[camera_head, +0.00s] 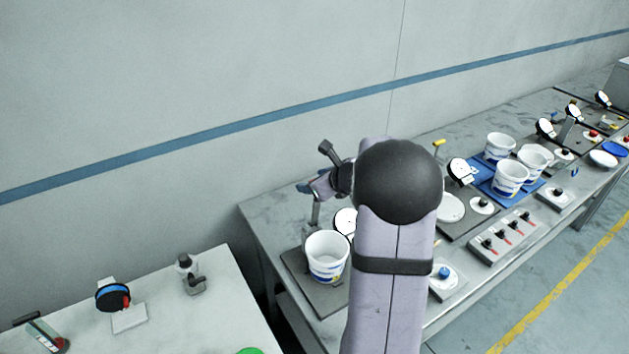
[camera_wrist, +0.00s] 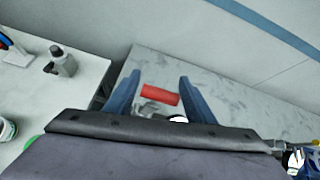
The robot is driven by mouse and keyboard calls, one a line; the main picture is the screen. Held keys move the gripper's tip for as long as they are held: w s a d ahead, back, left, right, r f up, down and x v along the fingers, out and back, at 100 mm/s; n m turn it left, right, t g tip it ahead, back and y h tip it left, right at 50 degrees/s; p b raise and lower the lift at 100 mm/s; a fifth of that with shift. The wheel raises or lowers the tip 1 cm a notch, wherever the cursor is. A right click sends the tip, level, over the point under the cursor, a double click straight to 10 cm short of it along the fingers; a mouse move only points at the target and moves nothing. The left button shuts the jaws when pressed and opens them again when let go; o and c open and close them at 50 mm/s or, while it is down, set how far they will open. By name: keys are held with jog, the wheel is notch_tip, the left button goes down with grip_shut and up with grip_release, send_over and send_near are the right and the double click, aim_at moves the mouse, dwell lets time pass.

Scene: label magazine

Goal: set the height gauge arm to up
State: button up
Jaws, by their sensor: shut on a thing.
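In the wrist view my gripper (camera_wrist: 160,84) has its two blue fingers on either side of a red cylindrical handle (camera_wrist: 160,94) and is shut on it. I take this as the grip of the height gauge arm. In the head view my gripper (camera_head: 308,188) is at the top of a grey upright post (camera_head: 316,213), behind a white tub (camera_head: 327,262). The red handle does not show in that view, and my arm covers part of the station. I cannot tell the gauge arm's exact angle.
A white round dial (camera_head: 345,221) stands beside the tub. To the right, the long bench holds a blue mat with several tubs (camera_head: 509,180), a row of small levers (camera_head: 507,236) and a blue knob (camera_head: 444,272). A separate table at left carries a bottle (camera_head: 188,268).

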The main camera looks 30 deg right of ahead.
jog(key=shift+s+a+f, duration=0.1)
jog(key=shift+s+f, duration=0.05)
jog(key=shift+f, duration=0.3)
jog(key=o, duration=1.5)
jog(key=shift+c, duration=0.2)
jog(key=shift+w, duration=0.3)
jog(key=shift+s+r, duration=0.45)
jog(key=shift+r, duration=0.1)
jog(key=b+v, duration=0.1)
jog(key=v, duration=0.5)
jog(key=shift+s+f, duration=0.1)
jog(key=shift+c, duration=0.7)
